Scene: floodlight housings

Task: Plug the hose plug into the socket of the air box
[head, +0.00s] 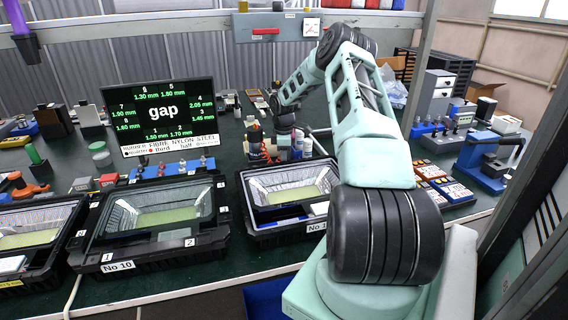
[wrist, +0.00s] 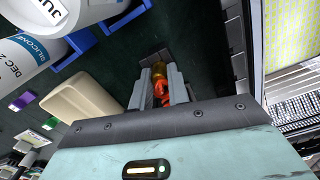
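My gripper (wrist: 159,76) points down toward the green bench in the wrist view. Its two grey fingers stand apart, with an orange-red piece (wrist: 162,96) and an amber piece (wrist: 158,69) between them. I cannot tell whether the fingers press on these or only straddle them, nor whether they are the hose plug. A small dark grey block (wrist: 155,57) lies just beyond the fingertips. In the head view my arm reaches over the bench behind the right housing, and its end is too small to read. I cannot make out the air box or its socket for certain.
A beige block (wrist: 78,107) is near the left finger. A floodlight housing (wrist: 290,60) is close on the right. The gap display (head: 160,112) stands left, behind the housings.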

